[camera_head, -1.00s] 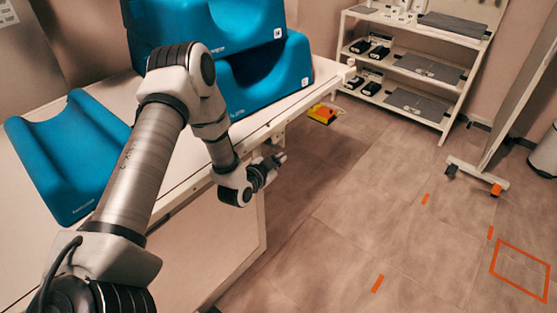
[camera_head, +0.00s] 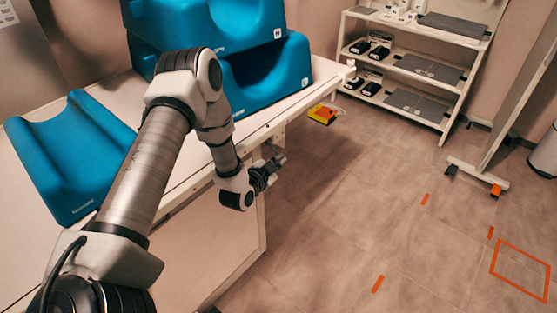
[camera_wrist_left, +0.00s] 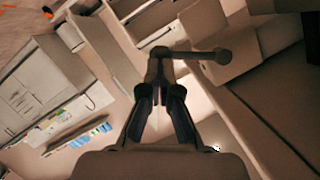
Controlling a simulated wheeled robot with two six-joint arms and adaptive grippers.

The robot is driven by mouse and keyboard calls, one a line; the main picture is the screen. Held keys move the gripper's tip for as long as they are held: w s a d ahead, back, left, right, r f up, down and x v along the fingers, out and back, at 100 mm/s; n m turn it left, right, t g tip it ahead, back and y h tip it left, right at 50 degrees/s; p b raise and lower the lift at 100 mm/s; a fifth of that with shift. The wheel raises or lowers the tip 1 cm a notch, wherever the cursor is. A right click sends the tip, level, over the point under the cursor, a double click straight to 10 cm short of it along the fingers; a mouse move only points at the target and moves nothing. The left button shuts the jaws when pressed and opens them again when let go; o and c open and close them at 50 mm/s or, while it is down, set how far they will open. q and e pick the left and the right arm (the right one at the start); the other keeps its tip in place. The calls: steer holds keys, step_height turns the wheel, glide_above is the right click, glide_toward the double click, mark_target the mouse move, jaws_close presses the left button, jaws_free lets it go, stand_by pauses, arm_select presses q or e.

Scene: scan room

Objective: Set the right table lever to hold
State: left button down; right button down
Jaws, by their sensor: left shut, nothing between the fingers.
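My left gripper (camera_head: 281,160) is beside the long edge of the white table (camera_head: 100,265) in the head view, its fingers pointing right. In the left wrist view the gripper (camera_wrist_left: 160,75) is shut and empty. A dark bar (camera_wrist_left: 195,55) with rounded ends lies across just beyond its fingertips; it may be the lever, and I cannot tell whether they touch. In the head view a yellow and orange part (camera_head: 321,114) sticks out from the table's side, farther along than the gripper and apart from it. No lever setting is readable. My right gripper is not in view.
Blue cushions (camera_head: 265,80) are stacked on the table, and another blue cushion (camera_head: 75,155) lies at the left. A white shelf unit (camera_head: 405,75) stands at the back. A wheeled panel (camera_head: 515,100) stands at the right. The floor beside the table is clear.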

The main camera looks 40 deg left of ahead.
arm_select(q)
steer(key=shift+f, duration=0.2)
steer(key=a+f+m+t+y, duration=0.2)
steer(key=a+f+m, duration=0.2)
steer(key=m, duration=0.3)
steer(key=shift+w+a+f+m+y+p, duration=0.2)
steer(key=shift+a+m+y+p, duration=0.1)
steer(key=shift+m+p, duration=0.1)
stand_by(0.5)
steer(key=shift+f, duration=0.1)
stand_by(0.3)
